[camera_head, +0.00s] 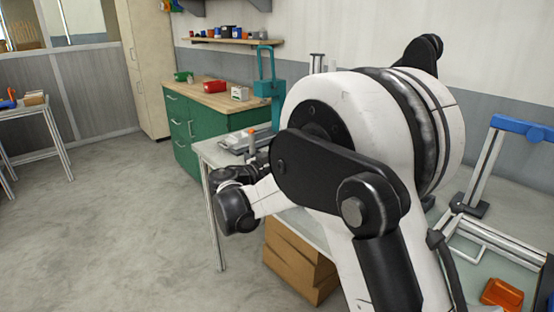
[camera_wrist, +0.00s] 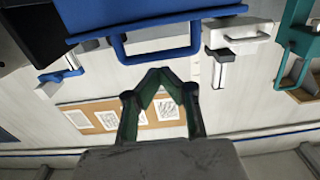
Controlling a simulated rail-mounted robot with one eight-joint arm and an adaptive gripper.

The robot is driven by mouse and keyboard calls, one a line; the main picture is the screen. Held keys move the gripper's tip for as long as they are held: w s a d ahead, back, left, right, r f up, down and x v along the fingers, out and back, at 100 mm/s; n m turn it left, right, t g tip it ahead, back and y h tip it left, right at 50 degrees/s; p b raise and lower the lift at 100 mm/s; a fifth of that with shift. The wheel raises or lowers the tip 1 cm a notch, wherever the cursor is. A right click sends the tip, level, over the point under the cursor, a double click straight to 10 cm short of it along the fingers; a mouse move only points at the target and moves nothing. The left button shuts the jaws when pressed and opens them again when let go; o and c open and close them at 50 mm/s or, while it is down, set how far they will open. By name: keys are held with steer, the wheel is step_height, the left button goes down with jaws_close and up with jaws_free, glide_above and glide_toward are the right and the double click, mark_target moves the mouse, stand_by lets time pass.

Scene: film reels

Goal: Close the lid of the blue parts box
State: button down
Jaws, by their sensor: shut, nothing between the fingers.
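My gripper (camera_wrist: 162,75) shows in the wrist view with its two dark fingers meeting at the tips, shut and empty. The wrist view looks upside down. A blue body with a blue U-shaped handle (camera_wrist: 150,50) lies past the fingertips at the top edge, cut off by the frame. I cannot tell whether it is the blue parts box, nor how its lid stands. The fingers appear apart from it. In the head view my arm covers much of the worktable, and neither the box nor the fingers can be made out clearly.
A teal press (camera_head: 266,75) stands at the worktable's back, near a green cabinet (camera_head: 185,125). A blue-topped stand (camera_head: 520,128) and orange bin (camera_head: 502,294) are at the right. Cardboard boxes (camera_head: 295,260) lie below the table. The floor at left is clear.

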steer(key=shift+s+a+f+b, duration=0.15)
steer(key=shift+f+b, duration=0.15)
steer(key=shift+f, duration=0.45)
steer(key=shift+s+f+b, duration=0.25)
steer(key=shift+f+b, duration=0.05)
steer(key=shift+f, duration=0.15)
